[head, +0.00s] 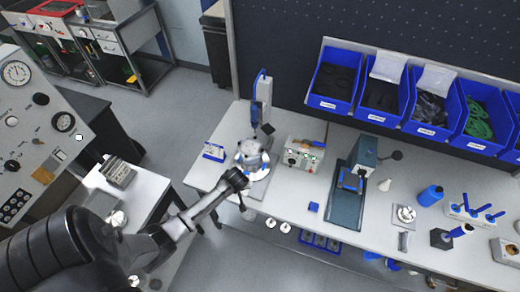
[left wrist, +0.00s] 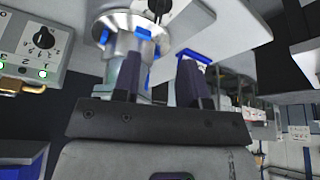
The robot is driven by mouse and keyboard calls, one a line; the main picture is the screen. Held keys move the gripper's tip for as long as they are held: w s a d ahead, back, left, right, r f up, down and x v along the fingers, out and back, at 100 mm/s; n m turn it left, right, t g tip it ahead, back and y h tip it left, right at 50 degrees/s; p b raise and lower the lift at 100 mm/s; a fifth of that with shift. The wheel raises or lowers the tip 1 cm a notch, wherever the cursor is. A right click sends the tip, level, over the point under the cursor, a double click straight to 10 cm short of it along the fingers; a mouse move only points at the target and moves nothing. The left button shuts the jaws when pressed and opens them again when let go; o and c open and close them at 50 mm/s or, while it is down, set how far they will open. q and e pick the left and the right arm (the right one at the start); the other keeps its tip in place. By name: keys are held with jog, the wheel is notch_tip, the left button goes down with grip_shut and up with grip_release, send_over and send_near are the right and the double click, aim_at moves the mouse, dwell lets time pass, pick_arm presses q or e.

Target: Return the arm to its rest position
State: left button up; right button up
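My left arm comes in from the lower left in the head view, with its gripper (head: 238,181) over the front edge of the workbench. A metallic cylindrical housing (head: 252,153) with blue parts stands on the bench just beyond the gripper. In the left wrist view my two dark fingers (left wrist: 160,78) are apart, with a gap between them. The housing (left wrist: 130,38) is behind and beside the left-hand finger there, partly hidden by it; no object shows clasped between the fingers. I cannot tell whether that finger touches the housing. My right gripper is not in view.
The workbench (head: 290,208) holds a tall press-like stand (head: 262,100), a control box (head: 304,153), a blue-grey machine (head: 350,190) and a blue bottle (head: 430,195). Blue bins (head: 333,82) line the back. A small side table (head: 150,190) is beside my arm.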

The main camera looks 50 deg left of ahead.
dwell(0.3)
pick_arm(q)
jog(key=d+r+m+t+h, duration=0.2)
jog(key=d+r+m, duration=1)
jog(key=r, duration=0.5)
jog(key=s+d+r+t+h, duration=0.1)
jog(key=s+d+r, duration=0.3)
jog(key=s+d, duration=0.5)
jog(key=s+d+f+g+h, duration=0.1)
jog(key=s+f, duration=0.3)
jog(key=s, duration=0.5)
jog(key=shift+d+m+g, duration=0.4)
jog(key=shift+d+g, duration=0.2)
jog(key=shift+d, duration=0.1)
jog(key=shift+f, duration=0.1)
